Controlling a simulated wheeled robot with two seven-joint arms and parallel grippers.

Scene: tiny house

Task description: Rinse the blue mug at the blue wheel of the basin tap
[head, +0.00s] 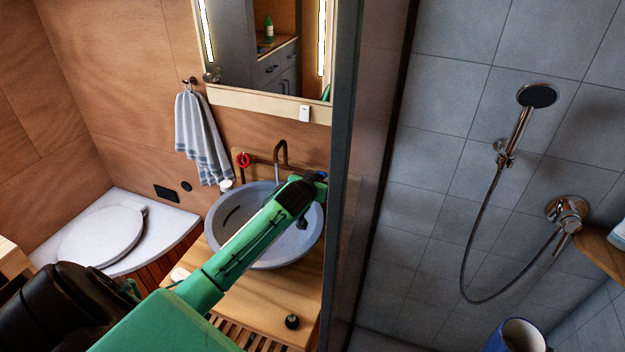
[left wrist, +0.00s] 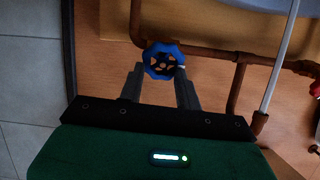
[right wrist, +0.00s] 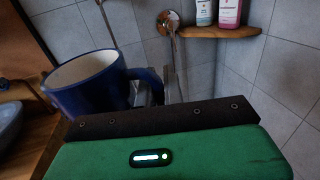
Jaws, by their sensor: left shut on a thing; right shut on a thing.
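The blue wheel (left wrist: 163,62) sits on the copper pipe in the left wrist view. The fingertips of my left gripper (left wrist: 162,78) are shut on its rim from both sides. In the head view my left gripper (head: 316,180) reaches over the basin (head: 214,222), and the wheel there is mostly hidden. The blue mug (head: 517,335) is upright at the bottom right of the head view. In the right wrist view my right gripper (right wrist: 155,92) is shut on the handle of the mug (right wrist: 95,95).
A red wheel (head: 243,160) is left of the spout. A dark partition edge (head: 345,190) stands between the basin and the shower. The shower hose (head: 465,240) and valve (head: 567,212) are on the tiled wall. A wooden shelf (right wrist: 220,32) holds bottles.

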